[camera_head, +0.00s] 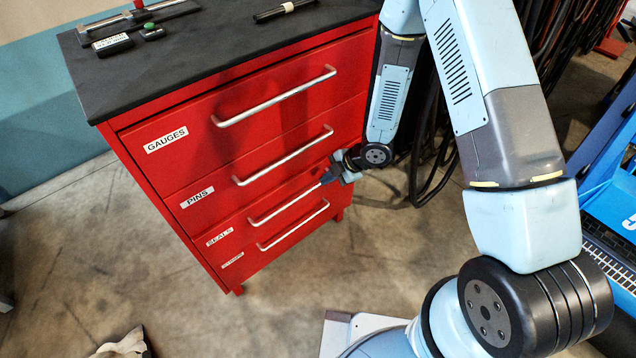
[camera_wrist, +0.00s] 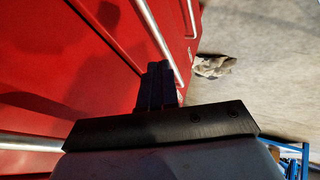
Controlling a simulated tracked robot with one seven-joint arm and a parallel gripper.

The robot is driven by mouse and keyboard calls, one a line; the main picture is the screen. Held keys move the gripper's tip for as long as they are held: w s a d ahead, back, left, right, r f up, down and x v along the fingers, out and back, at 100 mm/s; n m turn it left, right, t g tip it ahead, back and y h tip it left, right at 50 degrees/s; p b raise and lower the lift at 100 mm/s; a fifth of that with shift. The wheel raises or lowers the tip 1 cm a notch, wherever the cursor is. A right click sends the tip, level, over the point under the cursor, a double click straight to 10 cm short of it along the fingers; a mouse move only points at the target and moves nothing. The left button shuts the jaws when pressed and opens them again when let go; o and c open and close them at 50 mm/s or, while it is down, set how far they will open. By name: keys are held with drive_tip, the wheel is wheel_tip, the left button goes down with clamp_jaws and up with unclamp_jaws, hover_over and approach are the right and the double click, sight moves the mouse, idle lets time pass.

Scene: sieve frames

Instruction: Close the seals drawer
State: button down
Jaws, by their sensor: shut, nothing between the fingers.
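The seals drawer (camera_head: 228,231) is the third red front down in the cabinet, with a white label and a silver bar handle (camera_head: 275,209). Its front looks flush or nearly flush with the fronts around it; a small gap cannot be ruled out. My gripper (camera_head: 327,178) is shut and empty at the right end of that handle, in front of the cabinet. In the wrist view, the closed fingers (camera_wrist: 158,75) point at the red fronts, close beside a silver bar. Whether they touch it I cannot tell.
The pins drawer (camera_head: 187,197) and gauges drawer (camera_head: 165,142) above look closed; another drawer (camera_head: 245,257) lies below. Small items lie on the black cabinet top (camera_head: 215,45). Dark cables (camera_head: 432,150) hang to the right, near my arm.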

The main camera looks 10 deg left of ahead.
drive_tip(key=w+d+r+m+t, duration=0.1)
drive_tip(key=w+d+m+t, duration=0.35)
drive_tip(key=m, duration=1.25)
drive_tip(key=w+d+r+m+t, duration=0.15)
drive_tip(key=d+m, duration=0.55)
drive_tip(key=m, duration=1.1)
drive_tip(key=w+a+r+x, duration=0.1)
drive_tip(key=x, duration=1.3)
drive_tip(key=shift+r, duration=0.4)
drive_tip(key=shift+w+d, duration=0.1)
drive_tip(key=shift+w, duration=0.1)
